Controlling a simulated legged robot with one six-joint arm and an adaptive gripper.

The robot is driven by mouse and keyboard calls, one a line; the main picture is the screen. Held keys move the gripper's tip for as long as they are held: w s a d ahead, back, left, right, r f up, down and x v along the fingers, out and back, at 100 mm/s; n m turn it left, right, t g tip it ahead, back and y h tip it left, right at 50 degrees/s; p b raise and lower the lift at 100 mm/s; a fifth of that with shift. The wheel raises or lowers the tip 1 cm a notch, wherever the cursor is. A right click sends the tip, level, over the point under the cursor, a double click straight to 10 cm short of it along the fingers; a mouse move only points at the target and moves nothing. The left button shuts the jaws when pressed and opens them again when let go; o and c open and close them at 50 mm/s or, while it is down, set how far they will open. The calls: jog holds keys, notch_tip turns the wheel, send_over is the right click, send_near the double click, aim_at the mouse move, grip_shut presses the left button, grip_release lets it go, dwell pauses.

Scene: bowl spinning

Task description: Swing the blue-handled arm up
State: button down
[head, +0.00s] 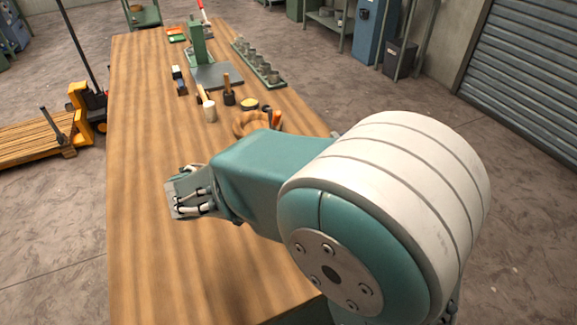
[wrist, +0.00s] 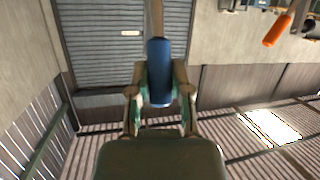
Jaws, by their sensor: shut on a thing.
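The blue handle (wrist: 158,60) stands upright in the middle of the wrist view, on a pale brown bar (wrist: 157,15) that runs out of the top of the picture. My gripper (wrist: 159,82) is shut on the blue handle, with one finger on each side of it. In the head view the end of my arm (head: 190,195) is over the near part of the bench, and its fingers are hard to make out. I cannot find the blue handle in the head view; my arm hides part of the bench. Where the bar is mounted is not visible.
On the wooden bench (head: 150,110) are a wooden bowl (head: 247,126), mallets (head: 209,110), a green press (head: 196,48) and a rack of cups (head: 262,66). An orange handle (wrist: 277,30) shows at the wrist view's upper right. The bench's left side is clear.

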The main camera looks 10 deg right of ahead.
jog(key=shift+a+f+h, duration=0.15)
jog(key=shift+a+h, duration=0.15)
jog(key=shift+a, duration=0.05)
dwell(0.3)
jog(key=c, duration=0.5)
grip_release()
jog(key=shift+c, duration=0.2)
jog(key=shift+a, duration=0.2)
jog(key=shift+d, duration=0.1)
jog(key=v, duration=1.2)
jog(key=shift+f, duration=0.2)
